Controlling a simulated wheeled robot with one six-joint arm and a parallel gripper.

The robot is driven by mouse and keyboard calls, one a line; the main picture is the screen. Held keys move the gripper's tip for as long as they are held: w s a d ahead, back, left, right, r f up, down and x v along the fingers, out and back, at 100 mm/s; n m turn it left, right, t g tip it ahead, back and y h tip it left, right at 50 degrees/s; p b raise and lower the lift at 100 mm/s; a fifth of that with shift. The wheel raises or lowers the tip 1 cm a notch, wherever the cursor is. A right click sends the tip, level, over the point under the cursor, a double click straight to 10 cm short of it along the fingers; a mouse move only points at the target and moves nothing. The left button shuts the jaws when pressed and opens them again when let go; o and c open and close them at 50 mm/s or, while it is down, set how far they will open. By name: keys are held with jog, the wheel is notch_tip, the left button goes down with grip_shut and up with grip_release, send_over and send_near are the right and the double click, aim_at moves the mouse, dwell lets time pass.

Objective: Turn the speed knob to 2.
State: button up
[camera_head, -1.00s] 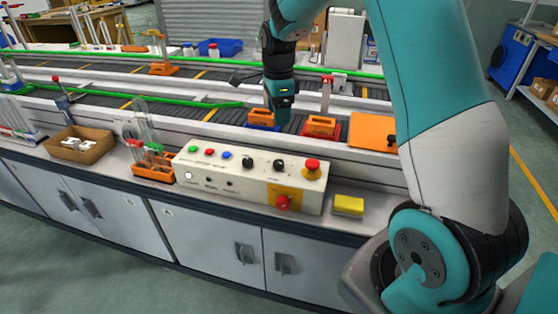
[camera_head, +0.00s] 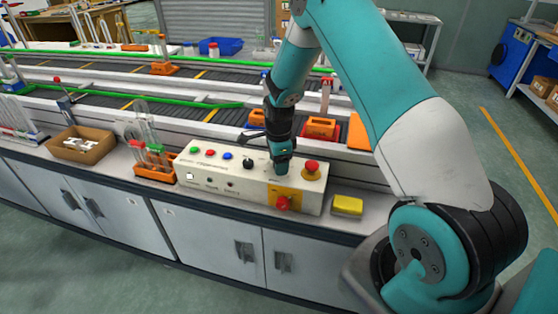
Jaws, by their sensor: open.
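The cream control box (camera_head: 215,177) stands on the front ledge of the bench. A black knob (camera_head: 248,163) shows on its top, left of my gripper. The labels are too small to read, so I cannot tell which knob is for speed or where it points. My gripper (camera_head: 282,170) is open and points down at the right part of the box top. It covers the spot of the second black knob, which is hidden. I cannot tell whether the fingers touch it.
A red mushroom button (camera_head: 311,167) sits close to the right of my gripper. A red switch on a yellow plate (camera_head: 290,196) is on the box front. Small coloured buttons (camera_head: 210,153) lie to the left. A yellow block (camera_head: 348,205) and an orange tube rack (camera_head: 155,172) flank the box.

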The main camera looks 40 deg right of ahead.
jog(key=c, duration=0.9)
jog(key=shift+n, duration=0.3)
